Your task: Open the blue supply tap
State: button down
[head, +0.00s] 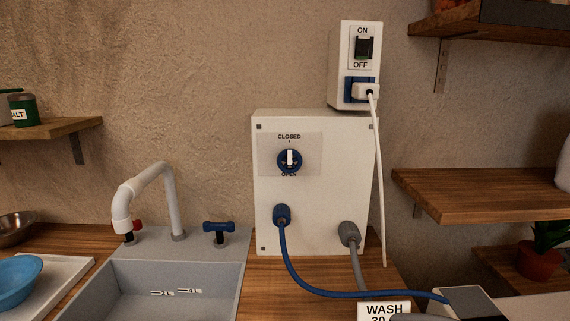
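The blue supply tap (289,168) is a round blue knob on the front of a white panel box (320,215), right of the sink. It has a white upright bar across its middle. A blue hose (295,272) leaves a blue fitting (282,214) below the knob and runs to the lower right. My gripper is not in view.
A grey sink (190,280) with a white spout (165,190) and a blue T-handle (218,228) stands left of the box. A white ON/OFF switch box (342,60) with a plugged cable is above. A grey hose (356,262) and shelves are at right. The space before the knob looks clear.

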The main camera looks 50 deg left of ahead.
aim_at(290, 159)
jog(key=u, duration=1.85)
